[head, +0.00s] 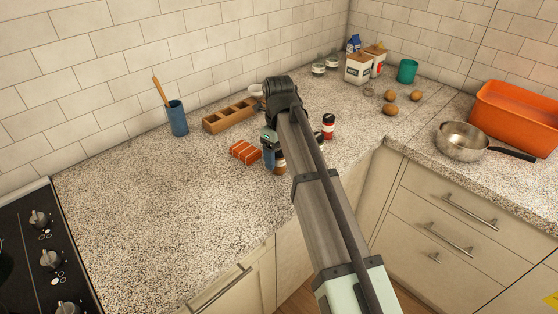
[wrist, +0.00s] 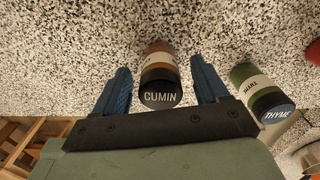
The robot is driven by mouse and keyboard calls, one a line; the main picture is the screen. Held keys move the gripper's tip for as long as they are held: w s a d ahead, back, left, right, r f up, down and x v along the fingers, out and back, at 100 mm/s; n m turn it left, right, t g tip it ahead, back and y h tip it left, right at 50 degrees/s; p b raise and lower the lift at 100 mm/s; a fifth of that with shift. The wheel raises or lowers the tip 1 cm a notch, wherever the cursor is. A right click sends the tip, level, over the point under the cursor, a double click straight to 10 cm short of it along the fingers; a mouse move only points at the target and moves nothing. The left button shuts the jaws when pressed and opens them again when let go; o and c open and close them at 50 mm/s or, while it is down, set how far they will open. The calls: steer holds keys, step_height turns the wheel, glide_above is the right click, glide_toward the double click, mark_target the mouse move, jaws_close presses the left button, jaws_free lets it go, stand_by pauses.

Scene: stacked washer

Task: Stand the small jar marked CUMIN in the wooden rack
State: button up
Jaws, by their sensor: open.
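The CUMIN jar (wrist: 160,72), with a brown body, pale label and black lid, stands on the speckled counter in the wrist view. My gripper (wrist: 160,65) is open, with one blue finger on each side of the jar and visible gaps to both. In the head view my gripper (head: 272,153) is low over the counter, and a brown jar (head: 281,165) shows beside its blue finger, partly covered.
A green THYME jar (wrist: 258,88) stands close right of my gripper. A red-and-white jar (head: 328,127) stands right of my arm. An orange block (head: 244,152) lies just left of my gripper. A blue utensil cup (head: 178,118) stands left of the rack. The front-left counter is clear.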

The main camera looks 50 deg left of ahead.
steer(key=shift+f, duration=0.25)
steer(key=c, duration=1.2)
